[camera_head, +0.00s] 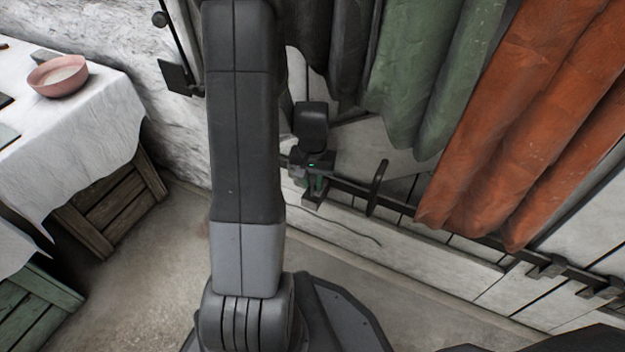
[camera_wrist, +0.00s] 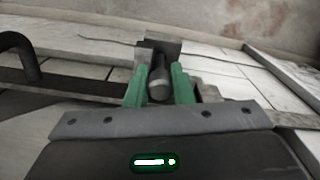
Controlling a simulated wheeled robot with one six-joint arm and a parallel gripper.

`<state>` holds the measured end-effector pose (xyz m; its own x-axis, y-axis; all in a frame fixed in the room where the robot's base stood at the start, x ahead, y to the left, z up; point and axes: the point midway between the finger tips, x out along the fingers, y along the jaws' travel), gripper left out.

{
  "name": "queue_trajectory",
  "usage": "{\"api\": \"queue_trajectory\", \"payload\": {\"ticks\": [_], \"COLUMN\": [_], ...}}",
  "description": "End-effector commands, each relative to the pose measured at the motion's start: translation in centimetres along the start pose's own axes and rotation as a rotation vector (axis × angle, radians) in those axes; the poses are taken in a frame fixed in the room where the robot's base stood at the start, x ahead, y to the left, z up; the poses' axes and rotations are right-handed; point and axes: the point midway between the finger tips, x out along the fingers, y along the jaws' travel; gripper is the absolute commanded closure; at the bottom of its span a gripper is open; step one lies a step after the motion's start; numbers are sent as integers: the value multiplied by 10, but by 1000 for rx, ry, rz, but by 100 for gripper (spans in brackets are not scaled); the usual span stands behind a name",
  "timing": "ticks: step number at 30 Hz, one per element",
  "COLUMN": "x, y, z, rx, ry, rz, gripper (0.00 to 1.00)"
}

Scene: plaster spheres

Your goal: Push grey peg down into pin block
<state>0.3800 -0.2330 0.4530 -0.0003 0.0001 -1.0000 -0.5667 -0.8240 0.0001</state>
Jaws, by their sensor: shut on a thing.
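In the wrist view, the grey peg (camera_wrist: 159,88) stands between the green fingers of my gripper (camera_wrist: 159,86). The gripper is shut on it. The pin block (camera_wrist: 164,46) is the dark piece just beyond the peg; the peg's lower end overlaps it in the picture, and I cannot tell how deep the peg sits. In the head view, my gripper (camera_head: 316,184) is at the dark rail by the wall, with the block (camera_head: 313,201) right below its fingers. The peg is hard to make out there.
A dark rail (camera_head: 400,207) runs along the wall, with a dark upright handle (camera_head: 377,188) right of my gripper. Green (camera_head: 425,80) and orange (camera_head: 530,110) curtains hang close by. A white-clothed table (camera_head: 100,115) with a pink bowl (camera_head: 58,77) stands at left.

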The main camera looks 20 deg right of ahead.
Motion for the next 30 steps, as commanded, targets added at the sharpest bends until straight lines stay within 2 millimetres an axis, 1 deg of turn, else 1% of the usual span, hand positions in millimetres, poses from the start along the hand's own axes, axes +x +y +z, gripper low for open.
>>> {"api": "queue_trajectory", "payload": {"ticks": [18,30], "x": [-26,-27], "y": [0,0], "z": [0,0], "rx": [0,0], "ry": [1,1], "rz": [0,0], "gripper": [100,100]}}
